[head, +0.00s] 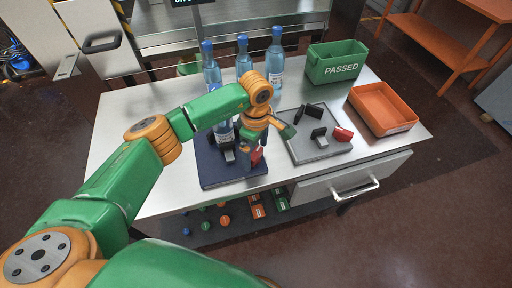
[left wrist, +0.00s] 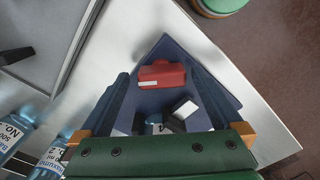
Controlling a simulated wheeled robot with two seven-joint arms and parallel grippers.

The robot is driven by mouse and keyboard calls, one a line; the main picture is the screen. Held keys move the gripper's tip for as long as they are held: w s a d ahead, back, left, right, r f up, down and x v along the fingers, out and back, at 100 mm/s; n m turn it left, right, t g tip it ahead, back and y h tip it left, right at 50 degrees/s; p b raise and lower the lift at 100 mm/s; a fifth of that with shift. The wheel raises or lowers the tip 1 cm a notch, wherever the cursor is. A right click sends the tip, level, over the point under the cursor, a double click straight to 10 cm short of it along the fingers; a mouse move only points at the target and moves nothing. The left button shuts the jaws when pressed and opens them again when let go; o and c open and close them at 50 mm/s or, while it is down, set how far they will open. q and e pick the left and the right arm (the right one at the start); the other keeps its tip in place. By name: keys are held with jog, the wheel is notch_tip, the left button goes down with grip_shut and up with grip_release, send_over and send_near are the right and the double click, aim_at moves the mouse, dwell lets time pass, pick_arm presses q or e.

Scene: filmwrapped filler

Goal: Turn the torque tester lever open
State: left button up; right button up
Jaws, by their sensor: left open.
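The torque tester has a dark blue base plate (head: 215,178) on the bench's front part. A bottle (head: 223,132) stands on it beside a black and grey clamp part (head: 227,153). A red block (head: 257,156), apparently the lever's handle, is at its right side, partly hidden by my left gripper (head: 250,158). In the left wrist view the red block (left wrist: 162,75) lies between the tips of my open left gripper (left wrist: 163,78), with visible gaps to both fingers. The blue base (left wrist: 172,50) is beneath. The lever's pivot is hidden. My right gripper is not in view.
A grey plate (head: 324,152) with black parts and a red block lies to the right. Several blue-capped bottles (head: 275,62) stand at the back. A green PASSED bin (head: 337,64) and an orange tray (head: 383,108) are at the right. The bench's front left (head: 130,185) is clear.

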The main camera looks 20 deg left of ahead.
pick_arm(q)
jog(key=shift+w, duration=0.1)
jog(key=shift+c, duration=0.6)
jog(key=shift+s+r, duration=0.15)
jog(key=shift+s, duration=0.1)
jog(key=c, duration=1.2)
